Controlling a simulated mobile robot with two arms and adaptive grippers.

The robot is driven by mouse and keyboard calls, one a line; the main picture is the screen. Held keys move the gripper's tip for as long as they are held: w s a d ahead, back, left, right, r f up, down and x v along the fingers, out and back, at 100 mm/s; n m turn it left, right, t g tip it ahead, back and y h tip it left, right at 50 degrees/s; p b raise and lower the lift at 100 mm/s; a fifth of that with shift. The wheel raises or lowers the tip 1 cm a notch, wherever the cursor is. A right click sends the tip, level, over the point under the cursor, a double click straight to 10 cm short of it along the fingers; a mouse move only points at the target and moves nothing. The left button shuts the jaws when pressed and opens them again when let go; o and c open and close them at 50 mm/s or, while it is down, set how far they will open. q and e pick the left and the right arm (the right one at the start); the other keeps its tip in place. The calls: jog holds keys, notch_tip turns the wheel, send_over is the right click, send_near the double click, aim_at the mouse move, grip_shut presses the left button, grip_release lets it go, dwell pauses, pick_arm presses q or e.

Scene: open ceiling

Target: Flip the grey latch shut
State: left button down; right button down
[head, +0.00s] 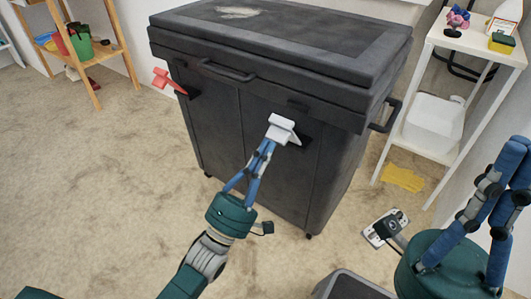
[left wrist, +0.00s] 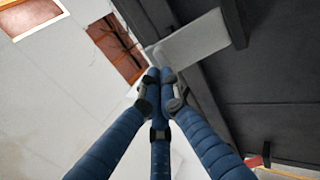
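The grey latch (head: 283,130) is a pale lever on the front of a large black chest (head: 215,125), near its right side. It stands out from a dark mount below the lid. In the left wrist view the latch (left wrist: 197,38) is a light bar just beyond my fingertips. My left gripper (head: 269,146) has its fingers drawn together, tips at or touching the latch's lower end; the exact contact is hidden. The fingers (left wrist: 160,74) also meet in the left wrist view.
A red latch (head: 168,82) sticks out at the chest's left. The lid (head: 310,40) is down, with a front handle (head: 227,71). A white shelf (head: 470,45) stands right, a wooden shelf (head: 91,58) at left. A yellow cloth (head: 402,178) lies on the floor. The left floor is clear.

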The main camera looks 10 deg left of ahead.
pick_arm(q)
jog(key=shift+r+p, duration=0.15)
jog(key=shift+p, duration=0.15)
jog(key=shift+w+r+p, duration=0.1)
jog(key=shift+r+p, duration=0.05)
jog(key=shift+p, duration=0.3)
